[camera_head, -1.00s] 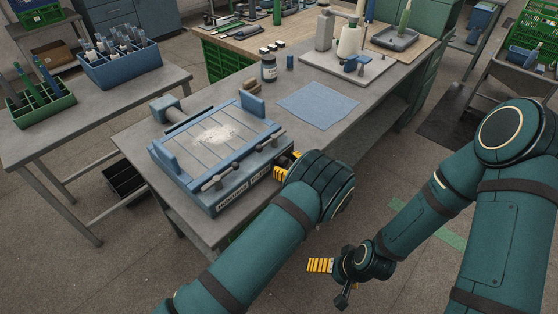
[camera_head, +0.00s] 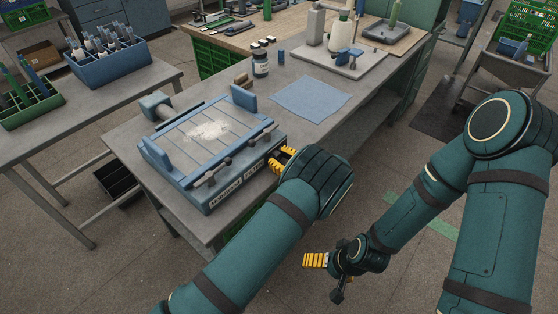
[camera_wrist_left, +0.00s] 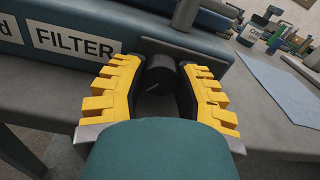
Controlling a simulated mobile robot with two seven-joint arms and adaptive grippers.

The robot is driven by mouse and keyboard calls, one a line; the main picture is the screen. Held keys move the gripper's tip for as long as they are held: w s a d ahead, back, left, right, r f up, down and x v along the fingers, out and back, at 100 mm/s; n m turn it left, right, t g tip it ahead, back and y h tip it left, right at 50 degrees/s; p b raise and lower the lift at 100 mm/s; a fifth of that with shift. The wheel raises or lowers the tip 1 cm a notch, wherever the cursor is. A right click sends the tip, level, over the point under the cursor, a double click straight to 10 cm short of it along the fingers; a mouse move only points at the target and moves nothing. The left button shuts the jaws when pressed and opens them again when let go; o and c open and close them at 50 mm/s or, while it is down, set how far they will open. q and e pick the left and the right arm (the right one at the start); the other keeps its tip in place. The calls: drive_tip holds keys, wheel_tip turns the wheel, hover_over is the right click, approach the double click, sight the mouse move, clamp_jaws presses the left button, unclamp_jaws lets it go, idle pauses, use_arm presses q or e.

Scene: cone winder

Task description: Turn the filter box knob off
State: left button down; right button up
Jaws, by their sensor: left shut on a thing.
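The blue filter box (camera_head: 222,168) sits on the grey bench, with a label reading FILTER on its front in the left wrist view (camera_wrist_left: 76,44). Its dark round knob (camera_wrist_left: 160,75) lies between the yellow fingers of my left gripper (camera_wrist_left: 160,88), which is shut on it. A short pale mark shows on the knob face. In the head view my left gripper (camera_head: 281,160) is at the right end of the box front and hides the knob. My right gripper (camera_head: 316,260) hangs low over the floor, away from the box; its finger opening is unclear.
Two small levers stand on the box front, one of them (camera_head: 212,177) near the labels. A blue cloth (camera_head: 312,99) and a jar (camera_head: 261,64) lie beyond the box. A blue bin (camera_head: 112,62) stands on the left table.

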use_arm(q)
drive_tip(key=shift+n+b, duration=0.3)
drive_tip(key=shift+n, duration=0.8)
drive_tip(key=c, duration=0.6)
unclamp_jaws()
drive_tip(key=v, duration=0.7)
drive_tip(key=shift+d, duration=0.15)
drive_tip(key=shift+s, duration=0.15)
